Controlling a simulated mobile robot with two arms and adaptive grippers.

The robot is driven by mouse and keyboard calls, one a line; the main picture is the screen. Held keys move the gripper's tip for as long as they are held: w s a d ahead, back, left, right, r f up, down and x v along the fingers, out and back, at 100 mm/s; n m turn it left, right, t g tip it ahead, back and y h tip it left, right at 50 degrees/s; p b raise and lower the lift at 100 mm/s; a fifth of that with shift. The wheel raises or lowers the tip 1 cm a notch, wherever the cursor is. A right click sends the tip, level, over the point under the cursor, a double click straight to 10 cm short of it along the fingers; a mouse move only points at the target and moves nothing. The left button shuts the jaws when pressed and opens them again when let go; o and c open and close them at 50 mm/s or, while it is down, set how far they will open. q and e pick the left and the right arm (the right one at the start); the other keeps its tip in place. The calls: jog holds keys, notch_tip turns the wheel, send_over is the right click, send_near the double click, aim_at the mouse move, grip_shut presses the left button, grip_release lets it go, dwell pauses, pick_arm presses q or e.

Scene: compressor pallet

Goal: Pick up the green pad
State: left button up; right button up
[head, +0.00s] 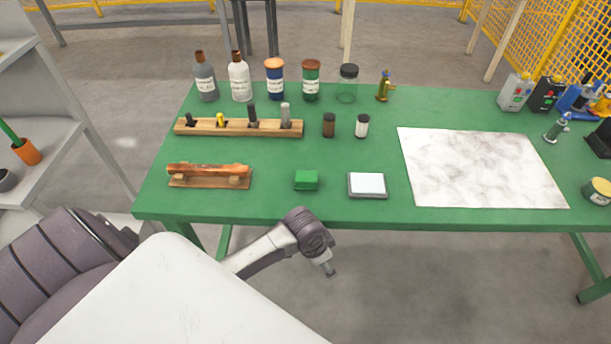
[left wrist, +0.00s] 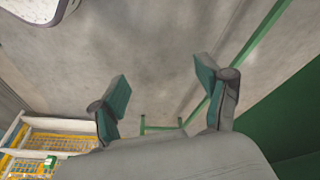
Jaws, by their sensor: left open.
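The green pad (head: 306,180) is a small block lying on the green table near its front edge, left of a white-topped grey pad. My left gripper (head: 332,271) hangs in front of the table's front edge, below and apart from the pad. In the left wrist view my left gripper (left wrist: 160,88) has its two fingers spread wide with nothing between them; the floor shows behind. The green pad does not show in the left wrist view. My right gripper is in neither view.
The white-topped pad (head: 367,185) and a wooden rack (head: 209,176) flank the green pad. A wooden tool holder (head: 238,128), two small jars and several bottles stand behind. A marbled sheet (head: 480,167) lies to the right. The table's front edge (head: 400,222) lies between gripper and pad.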

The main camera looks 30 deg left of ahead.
pick_arm(q)
notch_tip(320, 180, up, 14)
jog(key=d+m, duration=0.2)
jog(key=m, duration=0.2)
jog(key=shift+m+g+y, duration=0.6)
jog(key=shift+m+g, duration=0.2)
jog(key=w+a+r, duration=0.5)
jog(key=w+a, duration=0.1)
jog(key=w, duration=0.1)
jog(key=shift+a+r, duration=0.25)
jog(key=shift+r, duration=0.15)
notch_tip(320, 180, up, 8)
send_over(306, 176)
jog(key=shift+g, duration=0.4)
notch_tip(306, 176, down, 8)
jog(key=shift+d+f+p, duration=0.1)
jog(key=shift+p, duration=0.35)
notch_tip(306, 176, down, 5)
jog(key=shift+w+f+p, duration=0.1)
jog(key=shift+p, duration=0.3)
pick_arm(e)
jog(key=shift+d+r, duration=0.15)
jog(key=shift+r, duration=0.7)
pick_arm(q)
jog(key=shift+c, duration=0.2)
